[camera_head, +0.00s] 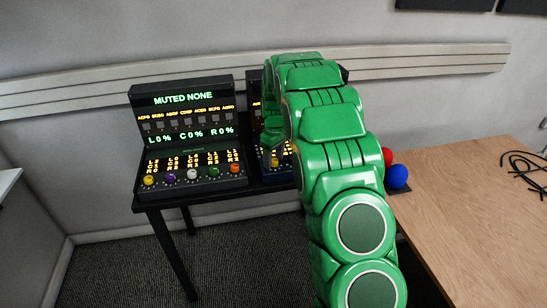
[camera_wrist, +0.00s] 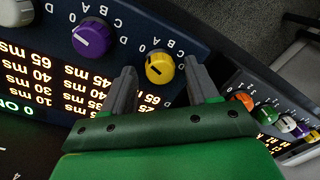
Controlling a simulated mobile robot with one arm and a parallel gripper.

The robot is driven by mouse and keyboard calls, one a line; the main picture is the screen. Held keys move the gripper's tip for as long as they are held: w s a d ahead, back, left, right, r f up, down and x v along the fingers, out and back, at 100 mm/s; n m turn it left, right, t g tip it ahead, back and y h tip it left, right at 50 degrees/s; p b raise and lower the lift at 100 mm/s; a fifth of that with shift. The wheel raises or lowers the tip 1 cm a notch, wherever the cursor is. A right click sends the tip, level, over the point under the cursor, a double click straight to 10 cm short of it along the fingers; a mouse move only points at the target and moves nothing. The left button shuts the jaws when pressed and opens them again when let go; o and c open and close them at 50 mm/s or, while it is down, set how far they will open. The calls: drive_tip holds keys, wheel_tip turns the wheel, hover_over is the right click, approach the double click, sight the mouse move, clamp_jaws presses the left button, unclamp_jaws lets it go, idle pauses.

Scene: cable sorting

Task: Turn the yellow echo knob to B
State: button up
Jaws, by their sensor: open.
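The yellow knob (camera_wrist: 160,68) is on the dark blue panel (camera_wrist: 215,45) with the ms readouts, seen upside down in the wrist view. Letters A, B, C and D show around its upper edge. A dark pointer line is on its face; I cannot tell which letter it marks. My gripper (camera_wrist: 162,80) is open, with one finger on each side of the yellow knob; I cannot tell whether they touch it. In the head view, my arm covers most of this panel, and a yellow knob (camera_head: 275,161) shows beside the arm.
A purple knob (camera_wrist: 92,38) and a grey knob (camera_wrist: 14,11) are on the same panel. A black mixer console (camera_head: 183,97) with several coloured knobs stands to the left.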

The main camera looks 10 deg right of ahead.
drive_tip(key=c, duration=1)
drive_tip(key=shift+c, duration=0.2)
drive_tip(key=shift+m, duration=0.3)
drive_tip(key=m, duration=0.6)
drive_tip(key=shift+d+m, duration=0.1)
drive_tip(key=shift+m, duration=0.2)
drive_tip(key=m, duration=0.6)
drive_tip(key=shift+s+m+t, duration=0.15)
drive_tip(key=shift+m+t, duration=0.15)
drive_tip(key=shift+t, duration=0.1)
drive_tip(key=shift+m, duration=0.3)
